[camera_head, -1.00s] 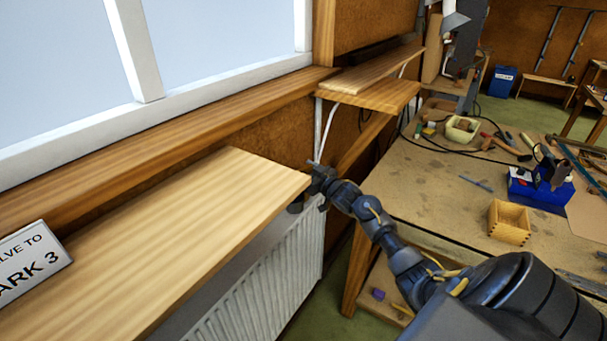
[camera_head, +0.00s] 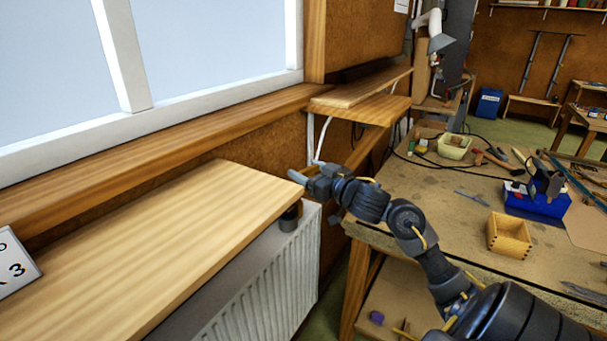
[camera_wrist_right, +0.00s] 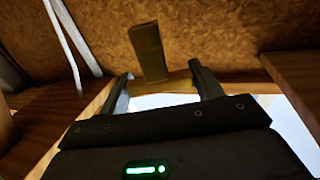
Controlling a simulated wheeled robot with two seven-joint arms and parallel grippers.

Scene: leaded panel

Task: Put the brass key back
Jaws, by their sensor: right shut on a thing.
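My right gripper (camera_head: 303,178) is just past the far right corner of the wooden shelf (camera_head: 150,240), above the radiator end. In the right wrist view its two fingers (camera_wrist_right: 158,78) are shut on a brass-coloured T-shaped piece, which I take to be the brass key (camera_wrist_right: 149,52). Its flat stem points up in that view and its crossbar lies between the fingers. I cannot make out the key in the head view. A dark radiator valve (camera_head: 289,218) sits below the shelf corner, apart from the gripper. My left gripper is not in view.
A white radiator (camera_head: 265,285) stands under the shelf. White pipes (camera_head: 320,139) run down the wall beyond the gripper. A small raised shelf (camera_head: 365,108) is behind. The workbench (camera_head: 430,200) at right holds a wooden box (camera_head: 509,236), a blue tool (camera_head: 537,200) and hand tools.

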